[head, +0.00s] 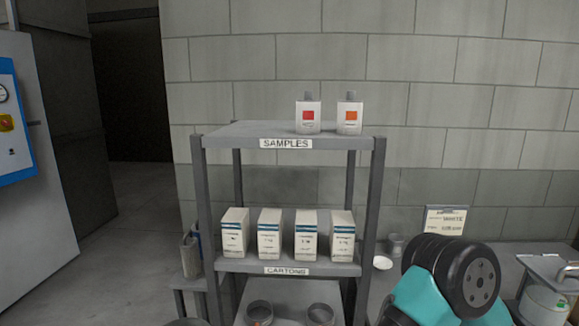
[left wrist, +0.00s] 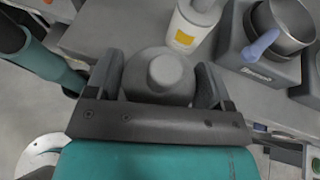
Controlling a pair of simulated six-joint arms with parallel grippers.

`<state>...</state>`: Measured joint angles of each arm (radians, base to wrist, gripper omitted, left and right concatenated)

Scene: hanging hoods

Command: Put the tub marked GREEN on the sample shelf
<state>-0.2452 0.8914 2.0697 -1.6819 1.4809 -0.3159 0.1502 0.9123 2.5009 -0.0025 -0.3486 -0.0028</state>
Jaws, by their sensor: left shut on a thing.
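My left gripper (left wrist: 166,88) shows only in the left wrist view. It is shut on a tub with a grey rounded cap (left wrist: 168,72), seen from above between the two fingers. Any label on this tub is hidden. The sample shelf (head: 240,133), marked SAMPLES, is the top board of the grey rack in the head view. A white tub with a red label (head: 308,115) and a white tub with an orange label (head: 349,116) stand upright on its right part. The shelf's left part is bare. My right gripper is not seen.
Several cartons (head: 270,236) stand on the CARTONS shelf (head: 232,266) below. Metal pots (head: 320,315) stand lower down. The left wrist view shows a white tub with a yellow label (left wrist: 186,38) beside the held one, and a metal pot (left wrist: 285,22) in a grey holder.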

